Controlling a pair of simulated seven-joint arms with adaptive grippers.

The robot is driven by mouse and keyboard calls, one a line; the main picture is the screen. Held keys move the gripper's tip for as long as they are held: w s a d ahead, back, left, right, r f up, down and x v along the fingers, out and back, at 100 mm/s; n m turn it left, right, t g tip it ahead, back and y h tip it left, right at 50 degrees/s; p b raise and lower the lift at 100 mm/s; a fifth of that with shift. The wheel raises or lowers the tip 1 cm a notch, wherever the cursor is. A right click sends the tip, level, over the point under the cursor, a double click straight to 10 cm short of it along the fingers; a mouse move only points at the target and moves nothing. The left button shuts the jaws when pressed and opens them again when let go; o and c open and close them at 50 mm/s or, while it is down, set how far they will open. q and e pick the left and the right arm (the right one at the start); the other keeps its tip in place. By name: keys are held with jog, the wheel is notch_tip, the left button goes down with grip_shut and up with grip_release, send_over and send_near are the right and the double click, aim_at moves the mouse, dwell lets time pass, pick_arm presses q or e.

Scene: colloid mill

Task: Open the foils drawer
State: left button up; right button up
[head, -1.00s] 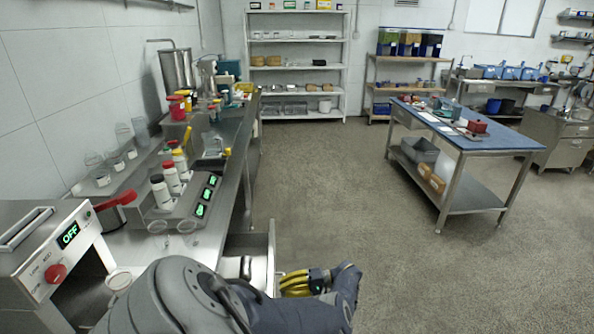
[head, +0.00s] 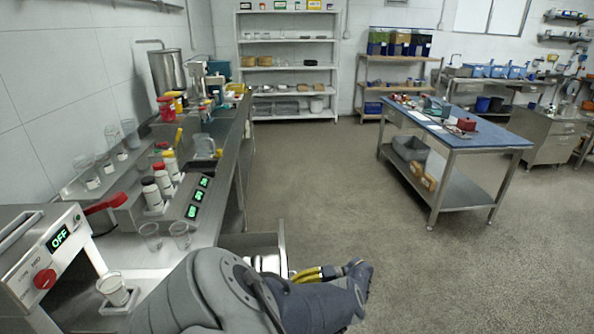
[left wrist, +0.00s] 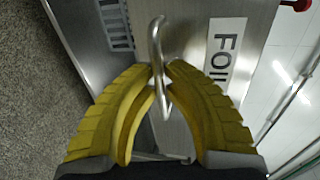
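The foils drawer (head: 283,246) stands pulled out from under the steel counter, with its inside partly in view. In the left wrist view its steel front (left wrist: 190,25) carries a white label (left wrist: 224,50) reading "FOI…", cut off by a finger. My left gripper (head: 306,275) is at the drawer's front. In the left wrist view my left gripper's yellow fingers (left wrist: 161,78) close on the bent metal handle (left wrist: 155,38) near their tips. My left arm hides the near part of the drawer. My right gripper is in neither view.
The counter (head: 205,236) holds two clear cups, white bottles and a display unit (head: 198,197). A machine reading OFF (head: 60,238) stands at the near left. A blue-topped table (head: 470,135) stands at the right. The floor (head: 330,180) between is clear.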

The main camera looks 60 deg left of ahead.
pick_arm(q)
jog(key=o, duration=0.5)
jog(key=shift+c, duration=0.2)
jog(key=shift+r, duration=1.45)
jog(key=o, duration=0.7)
notch_tip(320, 180, up, 3)
jog(key=shift+r, duration=0.55)
jog(key=c, duration=0.4)
jog(key=shift+r, duration=0.4)
jog(key=c, duration=0.3)
jog(key=shift+r, duration=1.15)
